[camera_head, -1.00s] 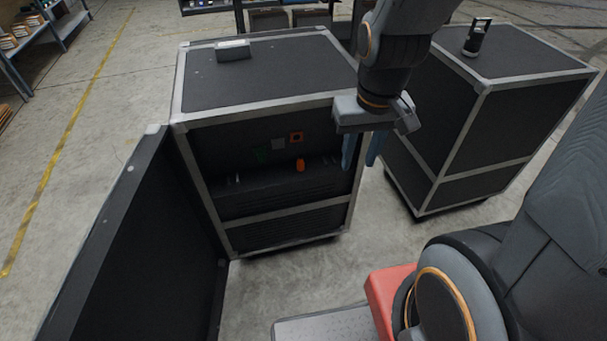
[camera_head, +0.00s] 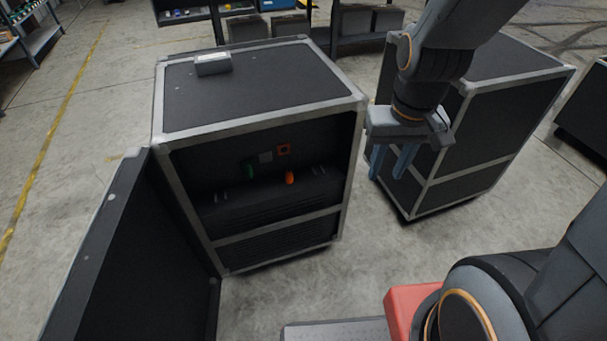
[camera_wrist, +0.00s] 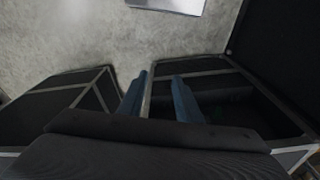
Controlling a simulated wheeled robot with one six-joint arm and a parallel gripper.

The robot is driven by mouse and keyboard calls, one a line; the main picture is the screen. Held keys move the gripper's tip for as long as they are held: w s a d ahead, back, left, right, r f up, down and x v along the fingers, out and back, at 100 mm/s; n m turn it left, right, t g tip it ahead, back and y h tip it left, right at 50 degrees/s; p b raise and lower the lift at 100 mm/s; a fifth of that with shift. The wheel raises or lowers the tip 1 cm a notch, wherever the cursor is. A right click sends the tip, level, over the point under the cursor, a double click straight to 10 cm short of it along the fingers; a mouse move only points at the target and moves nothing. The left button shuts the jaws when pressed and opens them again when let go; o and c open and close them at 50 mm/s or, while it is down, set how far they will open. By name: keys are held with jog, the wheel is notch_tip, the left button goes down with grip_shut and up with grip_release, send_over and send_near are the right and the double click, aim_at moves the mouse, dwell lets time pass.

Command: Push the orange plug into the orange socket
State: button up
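The orange plug (camera_head: 290,177) stands on the ledge inside the open black case, in the head view. The orange socket (camera_head: 284,149) is a square on the case's inner back panel, just above the plug. They are apart. My gripper (camera_head: 391,170) hangs outside the case, to the right of its opening, with its blue fingers pointing down. The fingers are apart with nothing between them. In the wrist view the two blue fingers (camera_wrist: 160,98) are also spread and empty. I cannot make out the plug or socket there.
The case (camera_head: 341,100) has its door (camera_head: 105,250) swung open at left. A grey box (camera_head: 213,64) lies on top. A green item (camera_head: 249,170) and a grey square (camera_head: 265,156) are beside the orange parts. Another case (camera_head: 480,145) stands at right.

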jog(key=shift+o, duration=0.5)
jog(key=shift+o, duration=0.7)
jog(key=shift+w+a+f, duration=0.15)
jog(key=n+t+y+b, duration=0.25)
jog(key=t+b, duration=0.25)
jog(key=b, duration=1.4)
send_near(289, 169)
jog(key=shift+w+a+f+n+h, duration=0.2)
jog(key=shift+w+f, duration=0.15)
jog(key=shift+f, duration=0.15)
jog(key=shift+w+a+f+n+h, duration=0.15)
jog(key=shift+w+a+f, duration=0.15)
jog(key=shift+f, duration=0.25)
jog(key=shift+x, duration=1.3)
jog(key=shift+x, duration=2.6)
